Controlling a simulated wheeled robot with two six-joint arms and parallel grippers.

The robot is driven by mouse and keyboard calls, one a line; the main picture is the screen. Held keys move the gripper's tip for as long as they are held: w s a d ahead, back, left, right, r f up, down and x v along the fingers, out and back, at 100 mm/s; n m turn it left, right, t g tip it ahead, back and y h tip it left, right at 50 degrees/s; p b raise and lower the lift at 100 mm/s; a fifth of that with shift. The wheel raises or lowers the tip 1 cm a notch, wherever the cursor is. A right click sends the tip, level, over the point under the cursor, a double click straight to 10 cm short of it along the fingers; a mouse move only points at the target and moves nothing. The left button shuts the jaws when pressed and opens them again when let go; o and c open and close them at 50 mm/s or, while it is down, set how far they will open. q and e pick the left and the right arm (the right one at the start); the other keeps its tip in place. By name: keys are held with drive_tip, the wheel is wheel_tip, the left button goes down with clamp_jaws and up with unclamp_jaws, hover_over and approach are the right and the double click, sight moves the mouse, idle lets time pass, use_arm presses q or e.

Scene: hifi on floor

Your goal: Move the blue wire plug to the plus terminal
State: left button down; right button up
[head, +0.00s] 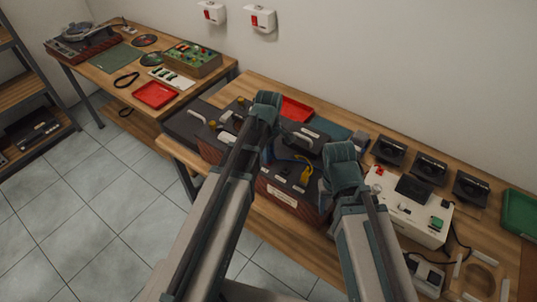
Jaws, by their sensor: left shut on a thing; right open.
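A dark hifi unit with wood-coloured sides (292,197) stands on the workbench, with knobs, labels and short wires on its top. A bit of blue (269,152) shows on it beside my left arm and looks like the blue wire plug. My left gripper (270,146) is over the unit, shut on what seems to be this plug; my own arm hides most of it. A yellow plug or wire (305,172) is to the right. My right gripper (325,188) is open at the unit's right end, its fingertips mostly hidden. I cannot make out the plus terminal.
A red tray (295,109) lies behind the unit. A white device (408,207), several black boxes (429,167) and a green tray (520,211) are to the right. A second bench (118,80) with a turntable stands at left. The tiled floor is clear.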

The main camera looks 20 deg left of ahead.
idle(0.4)
use_arm(q)
drive_tip(key=c, duration=0.7)
unclamp_jaws()
wheel_tip(320, 180, up, 14)
drive_tip(key=p, duration=1.3)
drive_tip(key=shift+f+p, duration=0.1)
drive_tip(key=shift+p, duration=0.3)
drive_tip(key=shift+r+p, duration=2.5)
drive_tip(key=s+d+f+m+b, duration=0.3)
drive_tip(key=s+f+m+b, duration=0.1)
drive_tip(key=m, duration=0.2)
drive_tip(key=s+d+f+m+b, duration=0.4)
drive_tip(key=s+f+m+b, duration=0.1)
drive_tip(key=m, duration=0.1)
drive_tip(key=s+d+f+m+y+b, duration=0.1)
drive_tip(key=s+d+f+m+b, duration=0.2)
drive_tip(key=s+f+m+b, duration=0.2)
drive_tip(key=shift+s+d+m, duration=0.15)
drive_tip(key=shift+m, duration=0.25)
